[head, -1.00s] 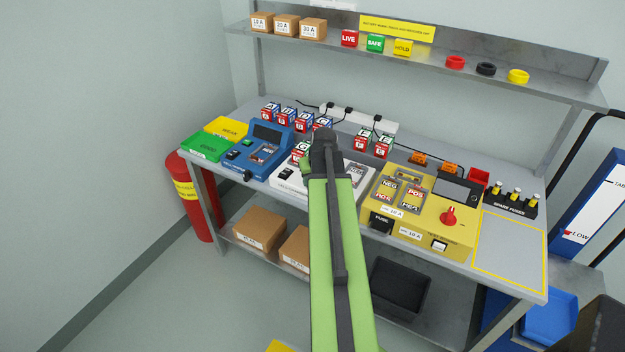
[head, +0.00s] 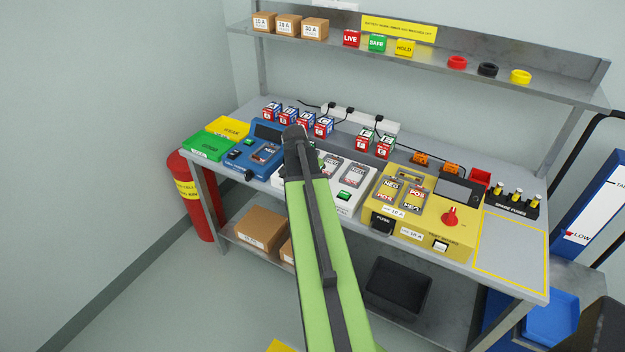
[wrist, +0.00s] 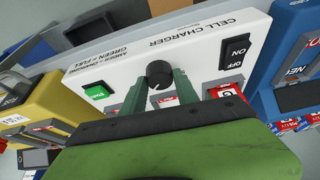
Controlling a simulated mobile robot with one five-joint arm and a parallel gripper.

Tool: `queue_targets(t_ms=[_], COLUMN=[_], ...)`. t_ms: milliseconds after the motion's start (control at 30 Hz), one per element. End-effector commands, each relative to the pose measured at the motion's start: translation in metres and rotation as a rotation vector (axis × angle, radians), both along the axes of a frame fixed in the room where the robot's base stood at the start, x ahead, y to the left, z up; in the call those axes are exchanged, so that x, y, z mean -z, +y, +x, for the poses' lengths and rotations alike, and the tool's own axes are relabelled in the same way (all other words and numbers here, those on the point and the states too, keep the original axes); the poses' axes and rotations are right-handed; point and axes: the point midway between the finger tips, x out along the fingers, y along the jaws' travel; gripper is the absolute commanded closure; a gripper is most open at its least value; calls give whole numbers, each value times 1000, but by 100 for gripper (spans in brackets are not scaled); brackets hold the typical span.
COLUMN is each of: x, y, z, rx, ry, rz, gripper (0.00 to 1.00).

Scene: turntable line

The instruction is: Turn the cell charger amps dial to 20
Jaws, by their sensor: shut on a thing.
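The white cell charger (head: 328,202) stands on the bench between a blue unit and a yellow unit. In the wrist view its white panel (wrist: 200,48) shows upside down. Its black round amps dial (wrist: 160,74) lies between the two green fingertips of my gripper (wrist: 160,80), which is shut on it. The dial's pointer and any numbers around it cannot be read. A green button (wrist: 96,91) and a black on/off switch (wrist: 235,50) sit on either side of the dial. In the head view my arm hides the dial and gripper.
The blue unit (head: 243,163) is left of the charger, and the yellow unit (head: 457,242) with a red knob (head: 450,217) is right. Several labelled cells stand behind. A shelf (head: 550,88) runs above. A clear outlined area (head: 512,250) lies at the bench's right.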

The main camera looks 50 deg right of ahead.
Motion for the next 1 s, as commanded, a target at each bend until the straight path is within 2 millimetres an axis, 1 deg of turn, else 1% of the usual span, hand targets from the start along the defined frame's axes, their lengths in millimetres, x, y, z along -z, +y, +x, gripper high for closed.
queue_targets(t_ms=[200, 400, 967, 1000], x=[0, 0, 0, 0], y=[0, 0, 0, 0], z=[0, 0, -1, -1], rx=[122, 187, 214, 214], ry=[6, 5, 5, 5], rz=[0, 0, 1, 1], gripper=[100, 100, 100, 60])
